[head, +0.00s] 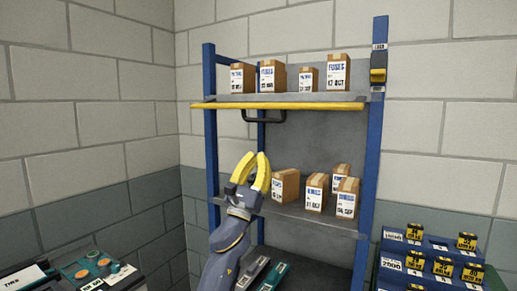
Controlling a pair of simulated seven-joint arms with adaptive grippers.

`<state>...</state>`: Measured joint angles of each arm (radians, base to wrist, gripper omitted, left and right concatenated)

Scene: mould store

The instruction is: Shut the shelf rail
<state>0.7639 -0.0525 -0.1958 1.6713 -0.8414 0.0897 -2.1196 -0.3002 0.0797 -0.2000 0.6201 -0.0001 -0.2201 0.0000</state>
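The shelf rail (320,107) is a yellow bar lying level along the front edge of the upper shelf. A black handle (263,119) hangs below it. A yellow-and-black catch (378,70) is on the right blue post, above and apart from the rail's right end. My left gripper (255,155) has yellow fingers pointing up, in front of the lower shelf. It appears below the handle and apart from it. Its fingertips come together with nothing seen between them, so it looks shut and empty. My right gripper is not in view.
Boxes labelled fuses (272,77) stand on the upper shelf (300,97), behind the rail. More boxes (316,192) stand on the lower shelf (335,222), right of my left gripper. A blue stepped rack (431,257) with black-and-yellow items is at lower right.

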